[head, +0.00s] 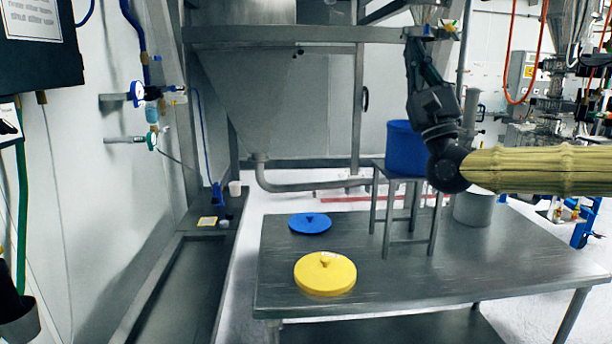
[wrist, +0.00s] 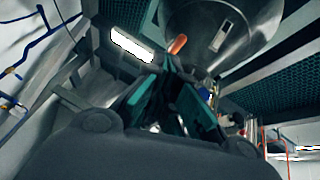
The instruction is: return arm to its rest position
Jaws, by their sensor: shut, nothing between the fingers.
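My arm comes in from the right in the head view and bends upward at a black wrist joint. My gripper (head: 412,42) points up, above and right of the blue bucket (head: 405,150), near the underside of the metal equipment overhead. In the wrist view my gripper (wrist: 172,85) has dark and teal fingers that are shut with nothing held. An orange handle (wrist: 177,44) shows just beyond the fingertips there, below a round steel hopper (wrist: 220,30). I cannot tell whether the fingers touch the handle.
The blue bucket stands on a small metal stand (head: 408,176) on the steel table (head: 440,275). A blue lid (head: 310,223) and a yellow lid (head: 325,273) lie on the table's left side. A grey pot (head: 474,208) is right of the stand. The table's front right is clear.

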